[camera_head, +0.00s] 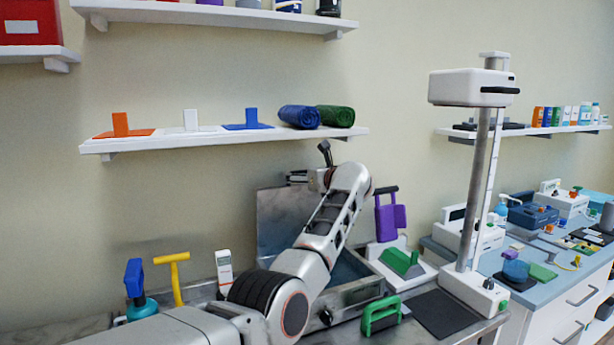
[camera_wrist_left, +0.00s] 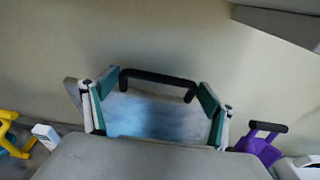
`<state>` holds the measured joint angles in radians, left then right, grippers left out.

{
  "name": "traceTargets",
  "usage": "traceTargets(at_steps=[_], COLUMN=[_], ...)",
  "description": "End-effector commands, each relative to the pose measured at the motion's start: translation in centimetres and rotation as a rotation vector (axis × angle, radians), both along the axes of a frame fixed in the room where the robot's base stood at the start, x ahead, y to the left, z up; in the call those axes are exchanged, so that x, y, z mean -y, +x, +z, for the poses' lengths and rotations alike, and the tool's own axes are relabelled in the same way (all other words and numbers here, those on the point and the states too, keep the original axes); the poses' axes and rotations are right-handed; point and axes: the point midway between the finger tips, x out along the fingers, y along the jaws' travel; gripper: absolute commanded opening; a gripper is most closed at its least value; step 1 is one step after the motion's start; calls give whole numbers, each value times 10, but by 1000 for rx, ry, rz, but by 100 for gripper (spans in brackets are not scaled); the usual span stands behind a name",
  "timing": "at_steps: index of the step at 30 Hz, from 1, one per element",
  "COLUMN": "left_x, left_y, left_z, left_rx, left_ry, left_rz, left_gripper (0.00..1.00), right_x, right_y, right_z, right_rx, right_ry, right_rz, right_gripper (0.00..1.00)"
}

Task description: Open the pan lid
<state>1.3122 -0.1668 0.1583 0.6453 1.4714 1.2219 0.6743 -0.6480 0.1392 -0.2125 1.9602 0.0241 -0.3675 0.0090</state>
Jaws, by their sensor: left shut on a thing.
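The pan (camera_head: 352,297) is a grey metal box on the bench, partly hidden behind my left arm, and its bluish inside shows. Its metal lid (camera_head: 280,222) stands raised, about upright, at the back near the wall. In the left wrist view the lid's grey panel (camera_wrist_left: 150,118) has a black bar handle (camera_wrist_left: 158,76) along its top. My left gripper (camera_head: 303,177) is at the lid's upper edge in the head view. In the left wrist view the left gripper's fingers (camera_wrist_left: 158,92) are on either side of the handle and shut on it. My right gripper is not in view.
A yellow T-handled thing (camera_head: 177,278) and a teal bottle with a blue top (camera_head: 138,295) stand left of the pan. A shelf (camera_head: 225,138) hangs above.

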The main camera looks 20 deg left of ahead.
Motion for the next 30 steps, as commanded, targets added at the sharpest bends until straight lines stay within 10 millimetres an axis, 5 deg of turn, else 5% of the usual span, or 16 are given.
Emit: traceTargets(at_steps=[10, 11, 30], left_x=[3, 3, 4], left_y=[1, 1, -6], left_z=[4, 4, -4], left_rx=[8, 8, 20], left_ry=[-3, -3, 21], left_rz=[-4, -4, -1], left_gripper=[46, 91, 91], right_x=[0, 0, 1], right_y=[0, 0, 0], right_z=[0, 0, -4], right_rx=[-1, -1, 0], right_ry=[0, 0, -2], right_rz=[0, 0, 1], right_gripper=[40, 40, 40])
